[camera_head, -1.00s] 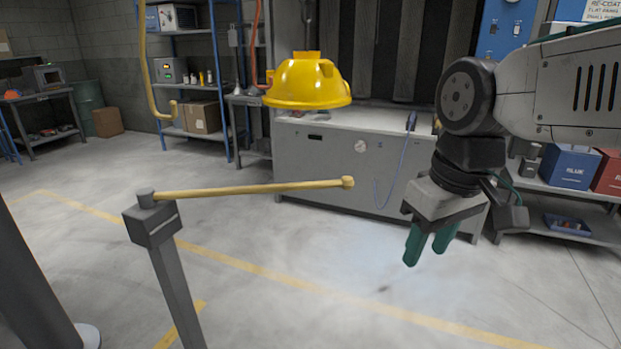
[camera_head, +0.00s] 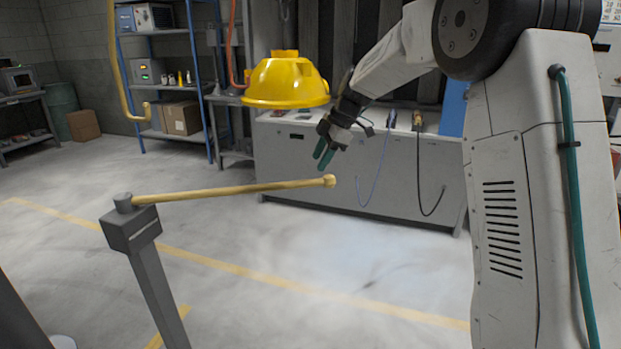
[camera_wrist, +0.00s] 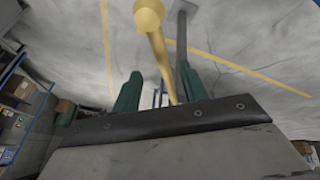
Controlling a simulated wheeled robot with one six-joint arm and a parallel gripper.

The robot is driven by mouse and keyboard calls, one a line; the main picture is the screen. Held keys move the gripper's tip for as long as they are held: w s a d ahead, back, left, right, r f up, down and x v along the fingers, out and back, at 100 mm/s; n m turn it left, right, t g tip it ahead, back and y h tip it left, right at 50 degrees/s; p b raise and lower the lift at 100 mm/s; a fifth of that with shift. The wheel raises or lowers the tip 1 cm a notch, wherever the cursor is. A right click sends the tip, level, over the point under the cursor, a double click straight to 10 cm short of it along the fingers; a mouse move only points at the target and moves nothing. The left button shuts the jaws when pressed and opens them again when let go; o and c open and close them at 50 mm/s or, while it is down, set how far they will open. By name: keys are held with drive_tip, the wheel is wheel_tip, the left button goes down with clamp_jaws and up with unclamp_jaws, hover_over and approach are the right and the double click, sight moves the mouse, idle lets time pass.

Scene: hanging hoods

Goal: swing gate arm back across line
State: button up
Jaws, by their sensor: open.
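The gate arm (camera_head: 235,189) is a thin yellow bar with a knob (camera_head: 329,181) at its free end. It reaches right from the top of a grey post (camera_head: 134,232), above a yellow floor line (camera_head: 250,274). My gripper (camera_head: 325,158) has green fingers pointing down, just above and behind the knob in the head view. It is open and empty. In the wrist view the knob (camera_wrist: 149,14) is at the top and the bar (camera_wrist: 161,60) runs down between the two green fingers (camera_wrist: 160,90). Whether they touch it, I cannot tell.
A yellow hard hat (camera_head: 287,80) hangs just left of my gripper, close to it. A grey bench (camera_head: 300,160) with hanging cables stands behind. Shelves (camera_head: 155,70) stand at the back left. The floor in front is open.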

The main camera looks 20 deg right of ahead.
sight(310, 181)
drive_tip(key=x, duration=0.7)
drive_tip(key=shift+w+a+f, duration=0.1)
drive_tip(key=shift+f, duration=0.25)
clamp_jaws()
